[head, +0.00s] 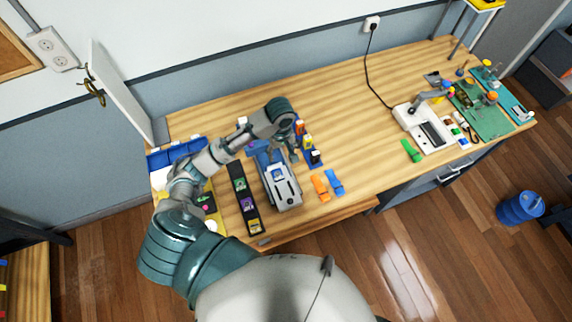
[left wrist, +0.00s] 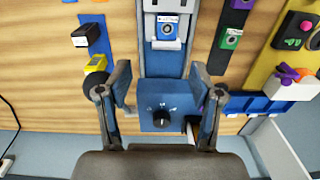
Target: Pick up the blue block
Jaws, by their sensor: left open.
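My left gripper (head: 290,146) is over the far end of a grey and blue strap device (head: 283,190) on the wooden table. In the left wrist view the gripper (left wrist: 160,82) is open, its fingers on either side of a blue block with a black dial (left wrist: 161,105). No grip on it shows. A smaller blue block with a round dark face (left wrist: 168,29) sits on the device's grey track, beyond the fingertips; it also shows in the head view (head: 278,174). I cannot tell which one is the task's block. My right gripper is not in view.
A black strip with coloured modules (head: 244,198) lies left of the device. Orange (head: 320,187) and blue (head: 335,182) pieces lie to its right. A blue rail with small blocks (head: 308,146) stands close to the gripper. The table's middle is mostly clear.

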